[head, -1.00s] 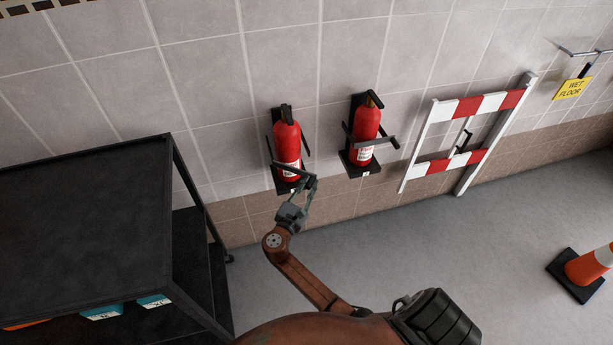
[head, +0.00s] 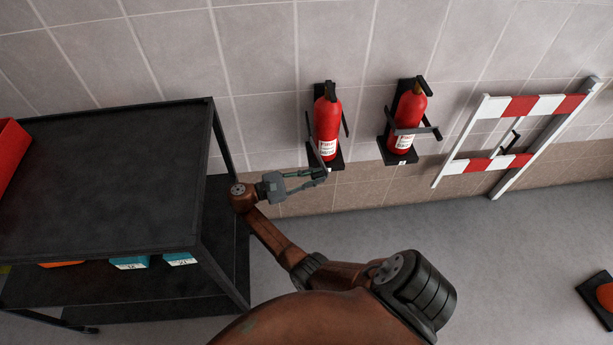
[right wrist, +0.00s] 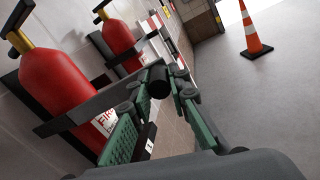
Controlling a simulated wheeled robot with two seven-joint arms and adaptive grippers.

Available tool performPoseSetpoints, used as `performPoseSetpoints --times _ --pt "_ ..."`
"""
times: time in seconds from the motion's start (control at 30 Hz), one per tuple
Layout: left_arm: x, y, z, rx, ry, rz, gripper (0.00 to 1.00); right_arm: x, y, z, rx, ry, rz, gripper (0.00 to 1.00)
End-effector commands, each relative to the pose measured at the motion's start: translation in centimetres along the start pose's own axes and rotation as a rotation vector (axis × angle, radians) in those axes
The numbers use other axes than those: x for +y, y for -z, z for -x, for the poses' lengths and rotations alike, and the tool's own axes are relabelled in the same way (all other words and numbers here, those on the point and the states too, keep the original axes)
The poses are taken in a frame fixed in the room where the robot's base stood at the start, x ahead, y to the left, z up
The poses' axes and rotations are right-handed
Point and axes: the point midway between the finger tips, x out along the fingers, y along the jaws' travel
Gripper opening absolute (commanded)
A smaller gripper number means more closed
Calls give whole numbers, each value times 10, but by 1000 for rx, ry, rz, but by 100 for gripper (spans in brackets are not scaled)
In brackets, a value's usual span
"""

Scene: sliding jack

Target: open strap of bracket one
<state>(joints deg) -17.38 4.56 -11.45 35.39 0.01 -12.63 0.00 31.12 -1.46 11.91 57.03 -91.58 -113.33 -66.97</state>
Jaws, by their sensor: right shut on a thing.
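The left red fire extinguisher (head: 327,122) stands upright in its black wall bracket (head: 336,163), which has a small white label. I take this as bracket one. Its dark strap (head: 315,150) reaches out from the bracket's left side towards me, and in the right wrist view the strap (right wrist: 88,108) passes in front of the red body. My right gripper (head: 322,176) is shut on the strap's outer end, where a dark round knob (right wrist: 158,82) sits between the green-padded fingers. My left gripper is not in view.
A second extinguisher (head: 407,118) stands to the right, with its strap (head: 415,131) across its front. A red-and-white barrier (head: 525,107) leans on the wall. A black shelf cart (head: 110,180) is close on the left. An orange cone (right wrist: 252,32) stands on open floor.

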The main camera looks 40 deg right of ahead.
Motion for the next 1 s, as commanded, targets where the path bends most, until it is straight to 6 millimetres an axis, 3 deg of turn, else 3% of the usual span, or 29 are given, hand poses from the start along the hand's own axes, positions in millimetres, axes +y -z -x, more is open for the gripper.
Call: performPoseSetpoints --times 0.5,0.53,0.7,0.77,1.0 --pt "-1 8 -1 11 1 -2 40 -2 0 -4 -9 29 2 0" --pt "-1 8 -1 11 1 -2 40 -2 0 -4 -9 29 2 18" --pt "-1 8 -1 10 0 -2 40 -2 0 -3 -8 27 1 30" --pt "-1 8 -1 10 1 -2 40 -2 0 -3 -8 27 1 34" --pt "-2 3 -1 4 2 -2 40 -1 0 -3 -7 26 0 34"
